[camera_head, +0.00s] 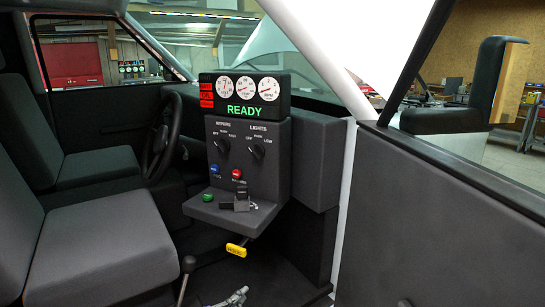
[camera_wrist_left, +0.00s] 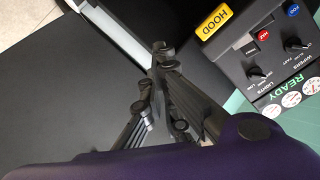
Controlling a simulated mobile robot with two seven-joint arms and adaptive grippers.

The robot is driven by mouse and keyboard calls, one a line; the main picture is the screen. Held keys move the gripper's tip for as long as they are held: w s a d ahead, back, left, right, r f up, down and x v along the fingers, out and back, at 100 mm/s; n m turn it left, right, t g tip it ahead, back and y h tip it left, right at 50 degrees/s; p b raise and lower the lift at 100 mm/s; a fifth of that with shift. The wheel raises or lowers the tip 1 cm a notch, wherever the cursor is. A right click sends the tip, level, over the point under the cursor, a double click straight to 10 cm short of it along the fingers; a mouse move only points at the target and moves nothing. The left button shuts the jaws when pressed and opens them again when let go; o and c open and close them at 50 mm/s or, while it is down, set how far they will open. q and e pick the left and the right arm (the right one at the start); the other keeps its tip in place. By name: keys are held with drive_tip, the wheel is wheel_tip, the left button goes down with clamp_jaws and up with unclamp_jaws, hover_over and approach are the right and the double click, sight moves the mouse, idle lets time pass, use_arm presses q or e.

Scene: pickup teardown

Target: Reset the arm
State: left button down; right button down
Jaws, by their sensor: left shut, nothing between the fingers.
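My left gripper (camera_head: 238,297) shows only in part at the bottom edge of the head view, below the control panel. In the left wrist view its dark fingers (camera_wrist_left: 161,52) are together, with nothing between them. They are apart from the yellow HOOD handle (camera_wrist_left: 212,18), which lies to their right there. In the head view this handle (camera_head: 236,250) sticks out under the panel's shelf. My right gripper is in neither view.
The control panel (camera_head: 216,170) carries knobs, buttons, gauges and a green READY display (camera_head: 245,111). A steering wheel (camera_head: 163,146) and grey seats (camera_head: 100,240) are at left. A floor lever (camera_head: 188,265) stands near the seat. The door (camera_head: 430,220) is at right.

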use_arm(q)
drive_tip(key=s+a+f+n+g+y, duration=0.2)
drive_tip(key=s+f, duration=0.5)
drive_tip(key=s, duration=0.5)
drive_tip(key=s+a+f+n+g+y+p, duration=0.1)
drive_tip(key=s+a+f+n, duration=0.4)
drive_tip(key=s, duration=0.8)
drive_tip(key=s+a+f+n+g+y+p, duration=0.1)
drive_tip(key=s+a+f+n+g+y, duration=0.1)
drive_tip(key=s+f+n, duration=0.3)
drive_tip(key=s+a+f+y, duration=0.1)
drive_tip(key=s+f, duration=0.3)
drive_tip(key=s, duration=0.4)
drive_tip(key=shift+a+f+g+y, duration=0.25)
drive_tip(key=shift+f+g+y, duration=0.05)
drive_tip(key=shift+f+y, duration=0.1)
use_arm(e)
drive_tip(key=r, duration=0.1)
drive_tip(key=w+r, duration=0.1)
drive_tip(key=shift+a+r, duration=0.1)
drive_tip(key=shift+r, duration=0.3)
use_arm(q)
drive_tip(key=shift+s, duration=0.1)
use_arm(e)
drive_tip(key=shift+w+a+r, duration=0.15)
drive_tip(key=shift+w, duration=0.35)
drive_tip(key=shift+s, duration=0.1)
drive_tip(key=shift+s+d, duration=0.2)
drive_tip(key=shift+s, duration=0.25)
